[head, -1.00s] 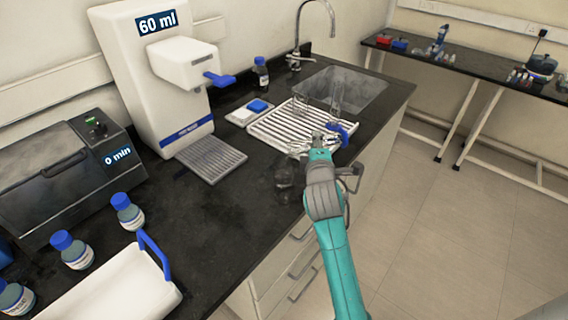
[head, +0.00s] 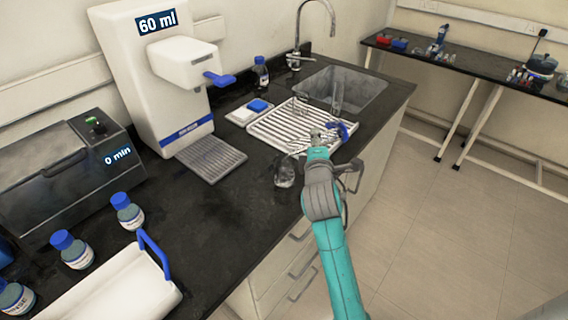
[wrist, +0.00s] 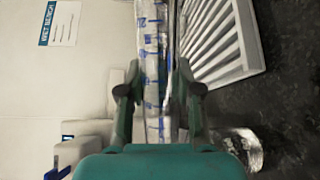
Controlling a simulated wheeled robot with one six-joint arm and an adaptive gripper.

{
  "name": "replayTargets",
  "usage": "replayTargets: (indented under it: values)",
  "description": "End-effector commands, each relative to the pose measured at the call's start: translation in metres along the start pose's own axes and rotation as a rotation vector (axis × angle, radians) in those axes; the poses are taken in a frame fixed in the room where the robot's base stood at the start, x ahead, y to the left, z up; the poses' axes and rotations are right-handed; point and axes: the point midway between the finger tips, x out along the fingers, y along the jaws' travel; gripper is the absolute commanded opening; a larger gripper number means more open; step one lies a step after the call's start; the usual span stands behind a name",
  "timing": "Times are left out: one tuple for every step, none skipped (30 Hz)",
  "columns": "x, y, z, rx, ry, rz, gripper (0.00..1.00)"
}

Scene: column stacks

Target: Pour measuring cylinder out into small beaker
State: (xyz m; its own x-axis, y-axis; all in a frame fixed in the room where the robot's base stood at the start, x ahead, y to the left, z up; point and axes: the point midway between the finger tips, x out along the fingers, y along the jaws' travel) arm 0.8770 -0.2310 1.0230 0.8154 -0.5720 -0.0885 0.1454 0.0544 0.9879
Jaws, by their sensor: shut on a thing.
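My gripper (head: 323,135) is over the front edge of the bench, beside the drying rack. It is shut on the measuring cylinder (wrist: 151,60), a clear tube with blue marks that runs up and down the wrist view between the fingers. Judged by the sideways wall sign, the cylinder lies roughly level. In the head view it is mostly lost against the rack. The small beaker (head: 285,173), clear glass, stands on the black bench left of and nearer than my gripper. It also shows in the wrist view (wrist: 243,148), below the cylinder's level. Liquid in either is too indistinct to tell.
The white drying rack (head: 277,133) lies behind my gripper, with the sink (head: 362,88) beyond. A dispenser reading 60 ml (head: 140,75) stands at left, near a small scale (head: 241,117). Blue-capped bottles (head: 75,252) and a white tray (head: 120,292) are at front left.

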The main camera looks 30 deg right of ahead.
Motion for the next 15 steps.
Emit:
replayTargets:
  values:
    - [-0.0002, 0.0006, -0.0002, -0.005, 0.0, 0.003, 0.0]
    - [-0.0002, 0.001, -0.0003, -0.008, -0.001, 0.004, 0.0]
    - [-0.0003, 0.0013, -0.0004, -0.013, -0.001, 0.006, 0.0]
    - [-0.0003, 0.0016, -0.0004, -0.016, -0.002, 0.008, 0.0]
    - [-0.0001, 0.0019, 0.0002, -0.019, -0.002, 0.009, 0.0]
    - [0.0, 0.0022, 0.0006, -0.024, -0.003, 0.011, 0.0]
    - [-0.0002, 0.0026, 0.0003, -0.028, -0.003, 0.012, 0.0]
    - [0.0002, 0.0028, 0.0013, -0.031, -0.004, 0.014, 0.0]
    - [0.0004, 0.0031, 0.002, -0.035, -0.005, 0.015, 0.0]
    - [0.0002, 0.0034, 0.0013, -0.038, -0.005, 0.017, 0.0]
    - [0.0007, 0.0036, 0.0025, -0.041, -0.006, 0.018, 0.0]
    - [0.001, 0.0038, 0.0033, -0.045, -0.007, 0.02, 0.0]
    - [0.0007, 0.0042, 0.0025, -0.049, -0.007, 0.021, 0.0]
    - [0.001, 0.0044, 0.0031, -0.053, -0.008, 0.022, 0.0]
    - [0.0011, 0.0048, 0.0035, -0.06, -0.009, 0.025, 0.0]
